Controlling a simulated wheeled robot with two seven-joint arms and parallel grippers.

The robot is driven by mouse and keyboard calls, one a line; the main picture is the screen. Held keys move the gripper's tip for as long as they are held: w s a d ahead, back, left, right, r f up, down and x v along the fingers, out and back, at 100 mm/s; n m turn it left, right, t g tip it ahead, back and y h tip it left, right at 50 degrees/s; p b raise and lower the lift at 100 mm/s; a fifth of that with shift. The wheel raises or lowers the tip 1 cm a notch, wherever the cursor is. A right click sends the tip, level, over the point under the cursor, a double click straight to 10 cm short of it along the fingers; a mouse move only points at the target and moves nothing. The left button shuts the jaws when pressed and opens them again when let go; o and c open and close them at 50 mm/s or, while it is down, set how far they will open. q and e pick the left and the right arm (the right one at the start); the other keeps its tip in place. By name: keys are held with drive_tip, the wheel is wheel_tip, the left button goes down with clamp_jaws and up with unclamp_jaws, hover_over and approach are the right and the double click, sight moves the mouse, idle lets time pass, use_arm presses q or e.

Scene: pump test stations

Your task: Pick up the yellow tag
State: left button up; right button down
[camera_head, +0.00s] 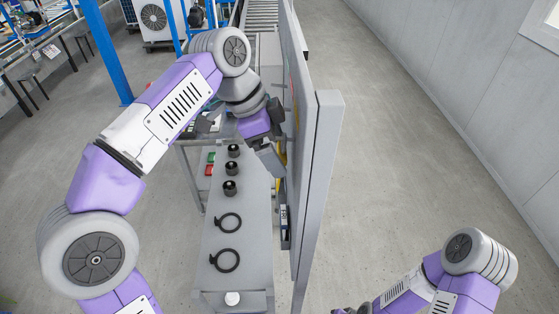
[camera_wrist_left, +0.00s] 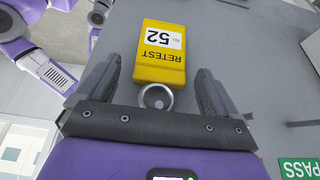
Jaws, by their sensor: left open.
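The yellow tag (camera_wrist_left: 160,62) shows in the left wrist view, with "RETEST 52" upside down on it and a round metal ring at its near end. It lies against a grey panel surface. My left gripper (camera_wrist_left: 159,78) is open, with one finger on either side of the tag and ring and gaps on both sides. In the head view only a yellow sliver of the tag (camera_head: 282,172) shows beside my left gripper (camera_head: 273,166), which hides the rest. My right arm is at the lower right; its gripper is outside the frame.
A tall grey panel (camera_head: 318,185) stands right of the narrow bench (camera_head: 240,200). The bench carries black knobs (camera_head: 230,188), red and green buttons (camera_head: 210,163) and two black rings (camera_head: 228,222). A green PASS label (camera_wrist_left: 298,168) is on the panel. The floor to the right is clear.

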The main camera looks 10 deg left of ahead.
use_arm(q)
drive_tip(key=shift+x, duration=1.25)
drive_tip(key=c, duration=1.1)
drive_tip(key=shift+c, duration=0.2)
drive_tip(key=shift+r, duration=0.1)
drive_tip(key=shift+r, duration=0.55)
drive_tip(key=s+a+b, duration=0.1)
drive_tip(key=s+a, duration=0.1)
drive_tip(key=a, duration=0.6)
drive_tip(key=s+a, duration=0.3)
drive_tip(key=a, duration=0.6)
drive_tip(key=shift+a+r+b, duration=0.15)
drive_tip(key=shift+a+b, duration=0.1)
drive_tip(key=shift+b, duration=0.15)
